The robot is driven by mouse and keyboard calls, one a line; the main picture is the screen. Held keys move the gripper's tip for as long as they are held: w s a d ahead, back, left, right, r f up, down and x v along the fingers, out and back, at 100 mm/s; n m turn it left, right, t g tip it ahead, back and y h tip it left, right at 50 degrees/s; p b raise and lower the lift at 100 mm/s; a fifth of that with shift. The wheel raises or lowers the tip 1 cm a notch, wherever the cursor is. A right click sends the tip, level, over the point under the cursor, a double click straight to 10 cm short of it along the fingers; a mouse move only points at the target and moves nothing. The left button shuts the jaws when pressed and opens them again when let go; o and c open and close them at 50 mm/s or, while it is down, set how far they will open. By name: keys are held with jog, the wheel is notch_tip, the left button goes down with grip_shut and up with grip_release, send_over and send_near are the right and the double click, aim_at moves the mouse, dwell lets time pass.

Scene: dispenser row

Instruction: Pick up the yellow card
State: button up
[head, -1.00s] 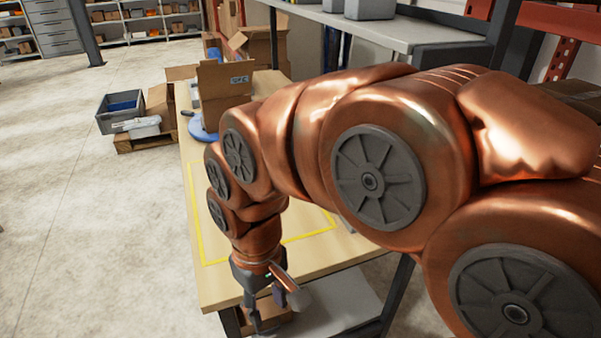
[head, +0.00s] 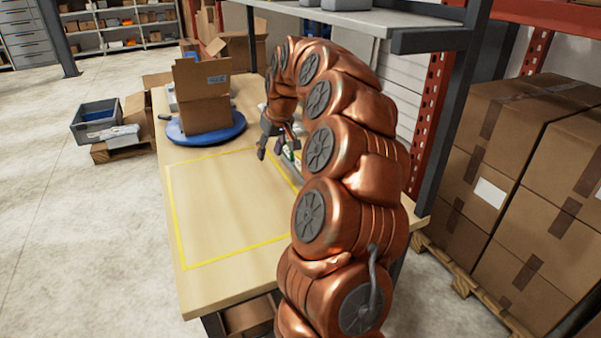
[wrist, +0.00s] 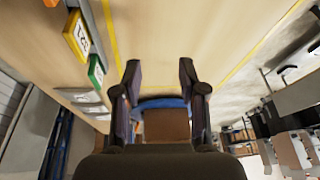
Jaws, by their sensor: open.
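The yellow card (wrist: 76,37) shows in the wrist view at the upper left, with dark print on a pale face. It is at a grey rail along the table's side. A green-edged card (wrist: 96,72) is beside it. In the head view I cannot make out the yellow card; my arm covers part of that side. My gripper (head: 270,148) is above the far right part of the table, near the card row. In the wrist view my gripper (wrist: 160,75) is open with nothing between its fingers, and the yellow card lies outside them to the left.
The wooden table (head: 222,285) has a yellow taped outline with clear space inside. A cardboard box (head: 203,105) stands on a blue round base (head: 176,131) at the far end. A grey shelf (head: 350,18) overhangs the right side. Stacked cartons (head: 500,150) stand at the right.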

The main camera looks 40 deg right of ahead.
jog(key=d+f+m+h, duration=0.1)
jog(key=d+f+m, duration=0.15)
jog(key=d, duration=0.95)
jog(key=shift+n, duration=0.45)
jog(key=shift+s+d+f+p+x, duration=0.1)
jog(key=shift+s+p+x, duration=0.15)
jog(key=shift+x, duration=1.05)
jog(key=shift+s+d+f+p+x, duration=0.1)
jog(key=shift+s+p+x, duration=0.15)
jog(key=shift+x, duration=1.05)
jog(key=shift+s+f+p+x, duration=0.15)
jog(key=shift+p+x, duration=0.15)
jog(key=shift+x, duration=1)
jog(key=shift+r, duration=0.1)
grip_shut()
